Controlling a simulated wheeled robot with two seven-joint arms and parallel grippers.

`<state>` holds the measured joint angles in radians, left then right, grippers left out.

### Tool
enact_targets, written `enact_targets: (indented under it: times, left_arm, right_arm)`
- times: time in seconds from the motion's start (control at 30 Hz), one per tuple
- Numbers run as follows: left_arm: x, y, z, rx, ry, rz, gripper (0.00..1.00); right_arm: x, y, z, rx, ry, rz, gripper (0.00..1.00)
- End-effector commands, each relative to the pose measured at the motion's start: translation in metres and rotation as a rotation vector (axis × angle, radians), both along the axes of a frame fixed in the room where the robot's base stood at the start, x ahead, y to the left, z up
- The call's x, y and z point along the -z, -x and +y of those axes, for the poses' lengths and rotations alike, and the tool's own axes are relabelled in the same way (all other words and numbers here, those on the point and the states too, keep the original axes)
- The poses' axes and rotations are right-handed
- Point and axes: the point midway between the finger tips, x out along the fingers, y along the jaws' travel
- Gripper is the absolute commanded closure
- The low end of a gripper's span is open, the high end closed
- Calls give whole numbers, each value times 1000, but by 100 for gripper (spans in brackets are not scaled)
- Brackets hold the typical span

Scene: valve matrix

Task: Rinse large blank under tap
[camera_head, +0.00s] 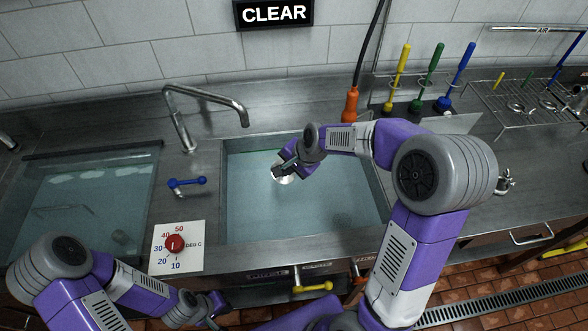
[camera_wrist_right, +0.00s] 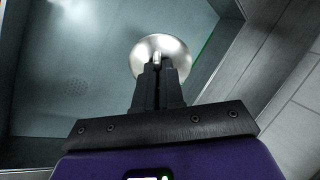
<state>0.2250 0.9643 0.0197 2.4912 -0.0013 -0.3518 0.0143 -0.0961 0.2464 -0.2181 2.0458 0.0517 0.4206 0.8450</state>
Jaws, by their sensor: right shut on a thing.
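My right gripper (camera_head: 281,169) reaches over the middle basin (camera_head: 310,215) and is shut on a shiny, round metal blank (camera_head: 285,179). In the right wrist view the blank (camera_wrist_right: 176,48) shows as a pale disc just beyond the closed jaws (camera_wrist_right: 158,75). The jaws hide part of it. The steel tap (camera_head: 205,98) arches from behind the basin's left side. Its spout end is up and to the left of the blank in the head view. I see no stream from it. My left gripper (camera_head: 213,312) is low near the counter's front; its jaws are too small to read.
A blue lever (camera_head: 187,184) and a red temperature dial (camera_head: 174,244) sit left of the basin. Another water-filled basin (camera_head: 75,205) is farther left. An orange-handled sprayer (camera_head: 351,104), coloured brushes (camera_head: 429,75) and a wire rack (camera_head: 520,105) stand behind and right. A sign (camera_head: 274,13) reads CLEAR.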

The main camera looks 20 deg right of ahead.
Motion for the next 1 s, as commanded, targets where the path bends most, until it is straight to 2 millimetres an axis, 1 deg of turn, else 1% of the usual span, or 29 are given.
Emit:
enact_targets:
  times: [0.1,0.67,1.0]
  left_arm:
    - [0,0,0,0,0,-1,100]
    - [-1,0,0,0,0,-1,100]
    - [-9,0,0,0,0,-1,100]
  right_arm:
    - [2,-11,7,-3,1,-2,100]
    - [13,-59,35,-3,1,-2,100]
    - [19,-84,49,-2,1,0,100]
